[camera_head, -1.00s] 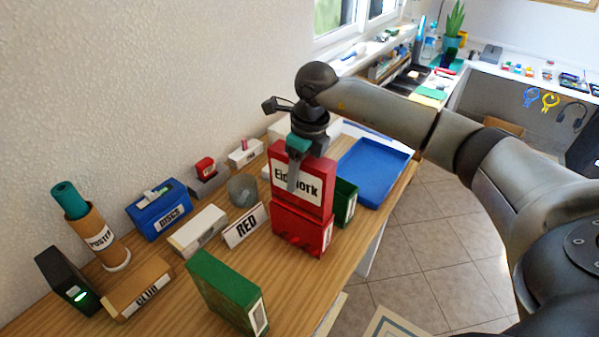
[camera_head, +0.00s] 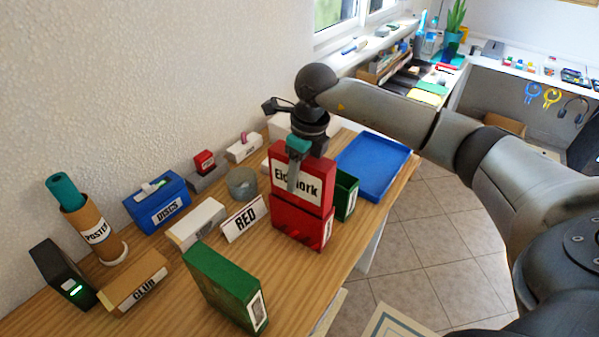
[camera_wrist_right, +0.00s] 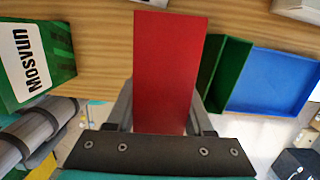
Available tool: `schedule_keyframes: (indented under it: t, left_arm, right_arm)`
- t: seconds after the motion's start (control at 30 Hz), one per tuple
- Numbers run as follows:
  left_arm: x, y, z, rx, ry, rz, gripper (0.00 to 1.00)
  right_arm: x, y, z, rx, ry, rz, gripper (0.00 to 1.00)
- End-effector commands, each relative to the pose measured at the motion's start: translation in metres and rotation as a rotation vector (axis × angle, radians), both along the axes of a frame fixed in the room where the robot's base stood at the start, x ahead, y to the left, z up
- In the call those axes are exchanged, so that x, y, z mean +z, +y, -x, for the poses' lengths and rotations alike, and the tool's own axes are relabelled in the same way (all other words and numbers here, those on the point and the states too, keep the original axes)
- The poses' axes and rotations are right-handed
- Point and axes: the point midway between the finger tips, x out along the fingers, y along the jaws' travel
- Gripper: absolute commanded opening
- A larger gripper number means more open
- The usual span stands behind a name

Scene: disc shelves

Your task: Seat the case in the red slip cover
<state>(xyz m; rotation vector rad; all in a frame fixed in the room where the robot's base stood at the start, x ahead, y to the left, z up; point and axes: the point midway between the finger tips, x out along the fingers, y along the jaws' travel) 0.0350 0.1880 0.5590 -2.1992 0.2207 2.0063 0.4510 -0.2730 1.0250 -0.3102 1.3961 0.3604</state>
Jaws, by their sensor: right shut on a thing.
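The red case (camera_head: 316,189) with a black-on-white label stands upright, its lower part at the mouth of the red slip cover (camera_head: 295,226). How deep it goes inside is hidden. The cover stands on the wooden desk. My right gripper (camera_head: 294,172) comes from above and is shut on the upper part of the case, one finger across the label's face. In the right wrist view the red case (camera_wrist_right: 168,70) lies between the two fingers. My left gripper is not in view.
A green open cover (camera_head: 346,194) and a blue tray (camera_head: 372,168) stand close to the right. A RED sign (camera_head: 243,219) is at the left. A green case (camera_head: 226,287) stands nearer the front. The desk's right edge is close by.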

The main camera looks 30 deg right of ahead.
Motion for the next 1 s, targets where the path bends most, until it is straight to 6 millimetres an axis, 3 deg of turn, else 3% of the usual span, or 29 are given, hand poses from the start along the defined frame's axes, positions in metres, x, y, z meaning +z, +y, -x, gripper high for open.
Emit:
schedule_keyframes:
  t: [1.0]
  left_arm:
    - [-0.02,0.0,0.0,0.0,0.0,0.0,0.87]
  right_arm:
    - [-0.026,0.0,0.0,0.0,-0.001,0.0,0.0]
